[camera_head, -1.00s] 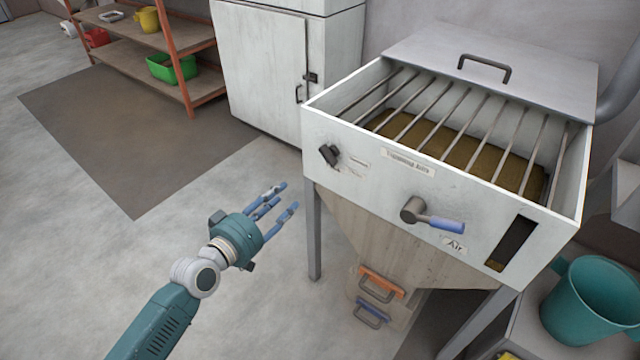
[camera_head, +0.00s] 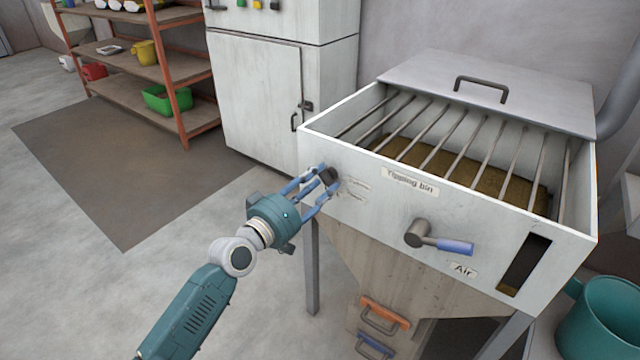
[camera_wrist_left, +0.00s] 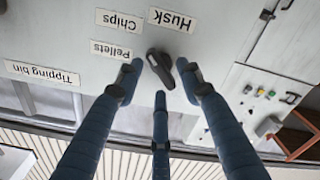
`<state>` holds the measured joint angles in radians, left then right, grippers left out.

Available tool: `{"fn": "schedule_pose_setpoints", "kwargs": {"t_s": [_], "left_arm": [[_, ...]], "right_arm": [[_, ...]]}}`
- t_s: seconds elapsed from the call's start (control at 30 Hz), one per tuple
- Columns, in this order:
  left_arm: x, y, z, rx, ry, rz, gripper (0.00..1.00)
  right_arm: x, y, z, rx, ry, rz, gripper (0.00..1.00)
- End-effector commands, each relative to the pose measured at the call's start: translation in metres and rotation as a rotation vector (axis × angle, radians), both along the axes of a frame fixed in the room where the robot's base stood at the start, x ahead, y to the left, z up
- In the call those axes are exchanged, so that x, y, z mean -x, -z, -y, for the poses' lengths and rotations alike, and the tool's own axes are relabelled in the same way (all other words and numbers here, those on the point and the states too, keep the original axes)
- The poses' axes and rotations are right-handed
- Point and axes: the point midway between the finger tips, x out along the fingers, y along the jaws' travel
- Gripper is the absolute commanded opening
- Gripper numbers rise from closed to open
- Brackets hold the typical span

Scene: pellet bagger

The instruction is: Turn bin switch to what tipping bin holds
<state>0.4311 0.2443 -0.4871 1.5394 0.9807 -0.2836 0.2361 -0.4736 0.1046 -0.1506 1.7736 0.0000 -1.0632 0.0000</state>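The tipping bin (camera_head: 411,181) is a pale metal box with bars over its top. Brown-gold material (camera_head: 474,172) lies under the bars; its kind is hard to tell. The dark bin switch (camera_head: 328,176) is on the left of the bin's front. In the left wrist view, upside down, the switch (camera_wrist_left: 160,66) sits near labels Husk (camera_wrist_left: 171,19), Chips (camera_wrist_left: 118,20) and Pellets (camera_wrist_left: 111,50). My left gripper (camera_head: 322,186) is open, its blue fingers spread around the switch; I cannot tell whether they touch it. My right gripper is out of view.
A lever with a blue handle (camera_head: 452,246) sticks out above the Air label (camera_head: 463,269). Orange (camera_head: 385,311) and blue (camera_head: 375,345) handles are below the hopper. A teal bucket (camera_head: 600,325) stands at right. The floor at left is clear.

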Motion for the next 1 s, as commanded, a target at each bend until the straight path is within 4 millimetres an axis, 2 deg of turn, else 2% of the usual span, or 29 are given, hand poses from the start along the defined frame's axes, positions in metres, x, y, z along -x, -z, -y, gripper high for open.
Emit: {"fn": "schedule_pose_setpoints", "kwargs": {"t_s": [0.33,0.37,0.53,1.0], "left_arm": [[-0.0040,-0.0002,0.0032,0.000,0.000,0.000,0.38],[-0.0040,-0.0002,0.0032,0.000,0.000,0.000,0.34],[-0.0039,-0.0001,0.0029,0.000,0.000,0.000,0.00],[-0.0037,0.0006,0.0025,-0.065,-0.001,0.048,0.00]], "right_arm": [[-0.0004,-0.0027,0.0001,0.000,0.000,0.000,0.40],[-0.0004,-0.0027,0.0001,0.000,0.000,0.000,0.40],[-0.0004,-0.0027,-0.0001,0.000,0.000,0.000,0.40],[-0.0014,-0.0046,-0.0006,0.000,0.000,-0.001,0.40]]}}
